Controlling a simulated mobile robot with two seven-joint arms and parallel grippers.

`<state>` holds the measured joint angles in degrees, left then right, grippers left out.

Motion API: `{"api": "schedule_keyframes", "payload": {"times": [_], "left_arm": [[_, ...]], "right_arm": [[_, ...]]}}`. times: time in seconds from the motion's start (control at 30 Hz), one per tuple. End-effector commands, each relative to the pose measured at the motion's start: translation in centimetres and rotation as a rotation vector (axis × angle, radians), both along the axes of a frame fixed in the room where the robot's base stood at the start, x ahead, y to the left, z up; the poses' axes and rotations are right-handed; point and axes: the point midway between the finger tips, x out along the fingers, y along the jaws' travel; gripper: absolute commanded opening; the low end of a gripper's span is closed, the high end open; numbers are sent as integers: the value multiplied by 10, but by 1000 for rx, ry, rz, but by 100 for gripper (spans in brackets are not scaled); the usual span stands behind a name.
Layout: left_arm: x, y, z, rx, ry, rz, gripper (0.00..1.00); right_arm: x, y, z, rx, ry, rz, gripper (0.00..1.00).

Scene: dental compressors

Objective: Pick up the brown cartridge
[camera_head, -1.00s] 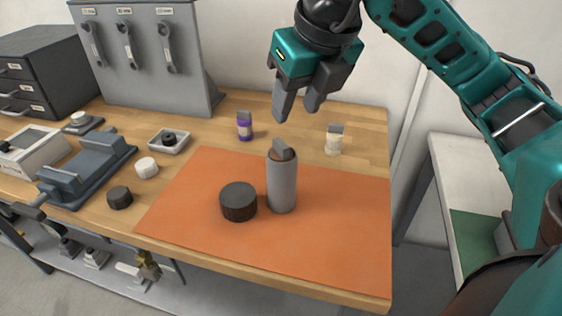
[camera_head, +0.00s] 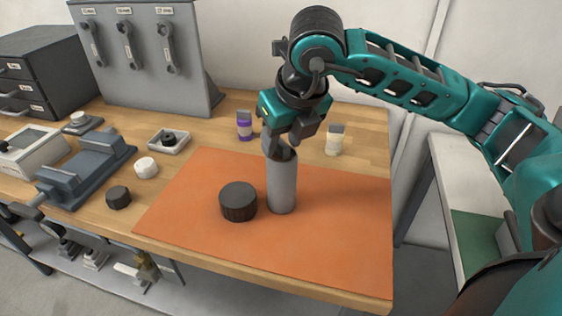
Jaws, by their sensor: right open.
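The grey cylindrical housing (camera_head: 282,185) stands upright on the orange mat (camera_head: 330,240). The brown cartridge with its grey grip tab sits in the housing's top; it is now almost wholly hidden behind my right gripper. My right gripper (camera_head: 283,147) points down at the housing's top, with its fingers open around the place of the tab. I cannot tell whether the fingers touch it. My left gripper is not in view.
A dark round cap (camera_head: 238,201) stands just left of the housing. A grey vise-like fixture (camera_head: 88,170) is at the left. The mat's right side is clear.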

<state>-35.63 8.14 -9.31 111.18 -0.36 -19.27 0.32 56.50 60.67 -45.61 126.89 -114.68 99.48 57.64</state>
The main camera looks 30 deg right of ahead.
Motion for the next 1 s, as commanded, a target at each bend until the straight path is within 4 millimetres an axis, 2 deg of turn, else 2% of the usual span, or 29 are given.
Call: {"api": "schedule_keyframes", "payload": {"times": [0.07, 0.5, 1.0], "left_arm": [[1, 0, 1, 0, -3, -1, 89], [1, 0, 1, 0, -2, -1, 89], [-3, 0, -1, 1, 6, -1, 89]], "right_arm": [[0, 0, 0, 0, 0, 0, 40], [0, 0, 1, 0, 0, 0, 0], [0, 0, 1, 1, -1, 0, 0]]}}
